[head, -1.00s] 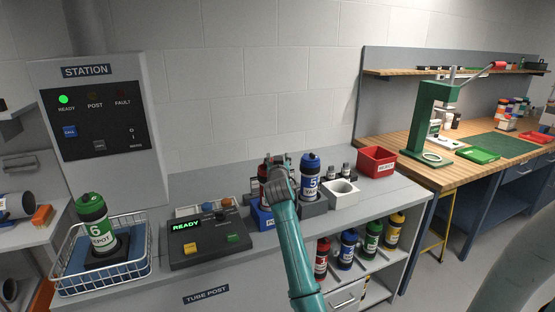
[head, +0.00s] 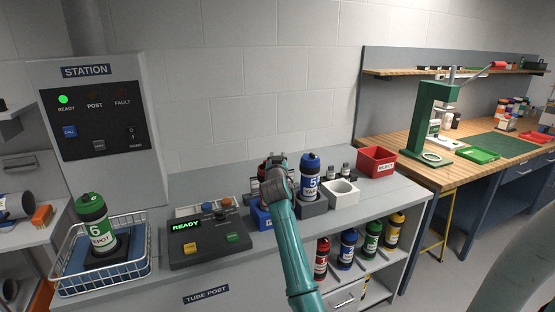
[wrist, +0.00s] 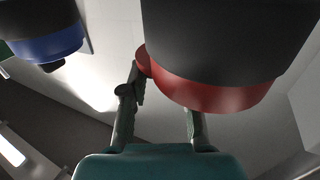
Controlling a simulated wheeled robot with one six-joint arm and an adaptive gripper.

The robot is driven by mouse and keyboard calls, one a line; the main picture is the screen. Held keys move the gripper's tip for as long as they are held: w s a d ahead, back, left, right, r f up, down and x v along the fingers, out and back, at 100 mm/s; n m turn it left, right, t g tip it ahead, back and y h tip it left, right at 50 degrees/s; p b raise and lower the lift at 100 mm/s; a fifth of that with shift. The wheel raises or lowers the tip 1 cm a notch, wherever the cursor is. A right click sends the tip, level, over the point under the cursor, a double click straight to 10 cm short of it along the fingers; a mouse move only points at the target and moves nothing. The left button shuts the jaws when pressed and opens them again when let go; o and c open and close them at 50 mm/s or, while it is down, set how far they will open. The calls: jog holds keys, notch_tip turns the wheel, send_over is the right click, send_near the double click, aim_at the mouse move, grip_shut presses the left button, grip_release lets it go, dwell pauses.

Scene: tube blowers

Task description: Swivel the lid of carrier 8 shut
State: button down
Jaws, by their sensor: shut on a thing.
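A red carrier (head: 262,170) stands in the row on the counter, left of blue carrier 5 (head: 309,178). It is mostly hidden behind my gripper (head: 274,162), and its number is not readable. In the wrist view a red rim (wrist: 215,94) below a large black part fills the upper right, with a small red lobe (wrist: 142,62) at its left. My gripper (wrist: 162,100) is shut on the red carrier's lid part, with one finger near the lobe and the other under the red rim. The exact contact and the lid's angle are hidden.
Carrier 5 stands close on the right, then a white empty holder (head: 342,194) and a red reject bin (head: 377,162). A control box (head: 205,243) and a wire basket (head: 141,262) with green carrier 6 (head: 96,225) are to the left.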

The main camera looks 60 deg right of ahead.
jog(key=m+g+h, duration=0.1)
jog(key=g, duration=0.1)
jog(key=a+m+g, duration=0.1)
jog(key=g, duration=0.1)
jog(key=a+m+g+h, duration=0.1)
jog(key=m+g, duration=0.1)
jog(key=shift+h, duration=0.3)
jog(key=shift+w+a+m+g+y, duration=0.15)
jog(key=shift+a+m+g, duration=0.35)
jog(key=shift+m+g, duration=1.2)
jog(key=shift+w+a+m+g+y, duration=0.2)
jog(key=shift+a+m+g, duration=0.55)
jog(key=shift+g, duration=1.55)
jog(key=shift+w+a+m+g+y, duration=0.15)
jog(key=shift+a+m+g, duration=0.1)
jog(key=shift+m+g, duration=1.55)
jog(key=shift+w+a+f+m+g+y, duration=0.1)
jog(key=shift+m+g+y, duration=0.2)
jog(key=shift+g, duration=0.3)
jog(key=shift+a+m+g+y, duration=0.15)
jog(key=shift+g+y, duration=0.15)
jog(key=shift+g, duration=0.3)
jog(key=c, duration=0.8)
grip_release()
jog(key=shift+d, duration=0.1)
jog(key=shift+c, duration=0.2)
notch_tip(320, 180, up, 10)
